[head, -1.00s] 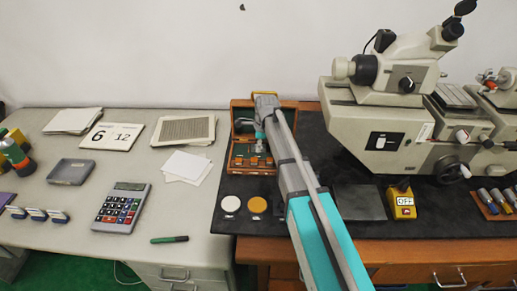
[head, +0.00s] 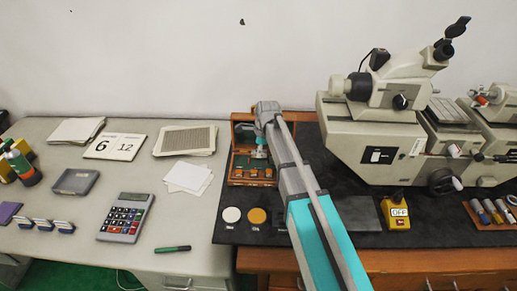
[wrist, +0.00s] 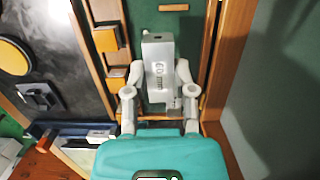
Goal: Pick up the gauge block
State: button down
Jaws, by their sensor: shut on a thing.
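The gauge block (wrist: 158,64) is a grey metal block with dark markings on its face. My gripper (wrist: 160,92) is shut on it, one grey finger on each side. In the wrist view the block stands out beyond the fingers, over the green lining of an open wooden case (wrist: 212,72). Whether it touches the case is not clear. In the head view my gripper (head: 260,153) is small, over the open wooden case (head: 233,160), and the block is too small to make out there.
A black mat (head: 228,238) lies under the case. A white disc (head: 232,214) and an orange disc (head: 257,215) lie in front of it. A large microscope (head: 375,145) stands to the right. A calculator (head: 125,217) and papers lie on the left desk.

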jog(key=s+d+r+p, duration=0.2)
jog(key=s+r+p, duration=0.5)
jog(key=s, duration=0.5)
jog(key=shift+d+r, duration=0.4)
jog(key=shift+r, duration=0.1)
